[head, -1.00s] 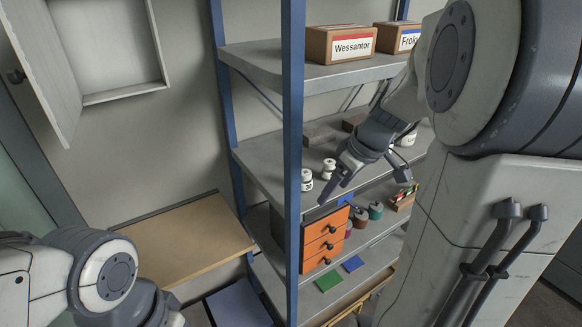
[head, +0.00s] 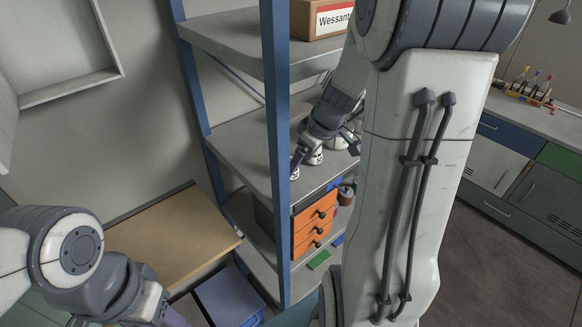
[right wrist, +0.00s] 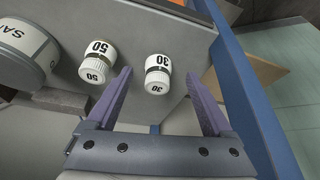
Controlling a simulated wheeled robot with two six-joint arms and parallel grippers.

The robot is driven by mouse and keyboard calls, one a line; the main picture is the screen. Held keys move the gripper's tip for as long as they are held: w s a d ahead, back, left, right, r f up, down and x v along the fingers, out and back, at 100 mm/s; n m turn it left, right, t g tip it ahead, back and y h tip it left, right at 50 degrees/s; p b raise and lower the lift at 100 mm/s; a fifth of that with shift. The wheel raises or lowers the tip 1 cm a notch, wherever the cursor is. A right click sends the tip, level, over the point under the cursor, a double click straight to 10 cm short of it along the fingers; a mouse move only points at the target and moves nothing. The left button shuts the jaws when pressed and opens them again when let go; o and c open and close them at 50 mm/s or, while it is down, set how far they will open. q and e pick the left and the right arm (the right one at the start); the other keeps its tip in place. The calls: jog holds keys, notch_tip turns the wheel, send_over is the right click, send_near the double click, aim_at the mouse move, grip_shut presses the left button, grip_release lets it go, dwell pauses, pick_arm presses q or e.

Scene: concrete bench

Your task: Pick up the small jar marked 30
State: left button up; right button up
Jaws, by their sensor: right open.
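The small white jar marked 30 (right wrist: 157,72) stands on the grey shelf. In the right wrist view it shows between the two finger ends of my right gripper (right wrist: 159,74), touching neither. The gripper is open and empty. A similar jar marked 50 (right wrist: 97,62) stands just outside its left finger. In the head view my right gripper (head: 300,158) reaches over the shelf behind the blue post, partly covering the small jars; their marks cannot be read there. My left gripper (head: 170,317) is barely seen at the bottom edge.
A larger jar with a partly hidden label (right wrist: 28,50) stands left of the 50 jar. The blue shelf post (head: 276,150) is close by on the post side. Orange drawers (head: 315,226) sit below. A labelled box (head: 318,18) is on the shelf above.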

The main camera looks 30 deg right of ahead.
jog(key=p+x, duration=0.1)
jog(key=x, duration=0.4)
jog(key=shift+w+d, duration=0.1)
jog(key=shift+d, duration=0.05)
jog(key=shift+r, duration=0.1)
jog(key=shift+c, duration=0.3)
grip_shut()
